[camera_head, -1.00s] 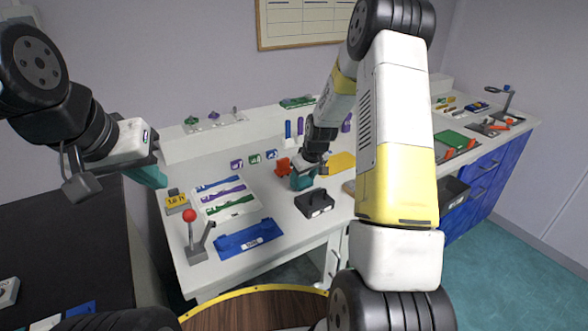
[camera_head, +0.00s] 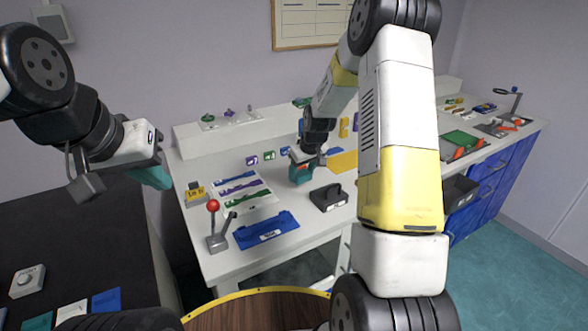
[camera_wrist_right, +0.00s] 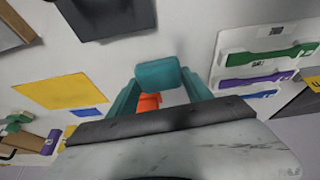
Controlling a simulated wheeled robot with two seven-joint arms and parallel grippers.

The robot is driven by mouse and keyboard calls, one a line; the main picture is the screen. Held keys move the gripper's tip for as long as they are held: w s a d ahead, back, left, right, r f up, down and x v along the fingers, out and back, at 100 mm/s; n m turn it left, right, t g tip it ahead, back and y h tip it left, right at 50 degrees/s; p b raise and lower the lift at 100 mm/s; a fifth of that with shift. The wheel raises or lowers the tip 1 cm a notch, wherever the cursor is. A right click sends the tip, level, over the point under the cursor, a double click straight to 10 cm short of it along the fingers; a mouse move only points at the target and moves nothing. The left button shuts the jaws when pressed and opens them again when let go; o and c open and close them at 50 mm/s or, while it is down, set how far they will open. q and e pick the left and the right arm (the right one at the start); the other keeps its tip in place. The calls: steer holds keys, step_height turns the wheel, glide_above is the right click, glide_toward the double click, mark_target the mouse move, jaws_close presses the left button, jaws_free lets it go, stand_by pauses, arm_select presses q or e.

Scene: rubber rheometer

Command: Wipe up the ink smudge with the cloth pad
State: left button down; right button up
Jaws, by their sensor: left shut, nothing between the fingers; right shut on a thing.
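My right gripper (camera_head: 301,174) is low over the white table, its teal fingers pointing down. In the right wrist view its fingers (camera_wrist_right: 158,76) are shut, with an orange thing (camera_wrist_right: 148,103) showing between them. This is probably part of the cloth pad, but most of it is hidden by the fingers and palm. The orange thing is hidden behind my gripper in the head view. I cannot make out the ink smudge in either view. My left gripper (camera_head: 153,177) is shut and empty, raised at the left beyond the table's edge.
A black block with a handle (camera_head: 329,198) stands just in front of my right gripper. A yellow sheet (camera_head: 344,161) lies to its right. A white board with coloured strips (camera_head: 262,197), a blue tray (camera_head: 266,232) and a red-knobbed lever (camera_head: 214,220) occupy the table's left.

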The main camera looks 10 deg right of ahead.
steer(key=shift+r, duration=2.45)
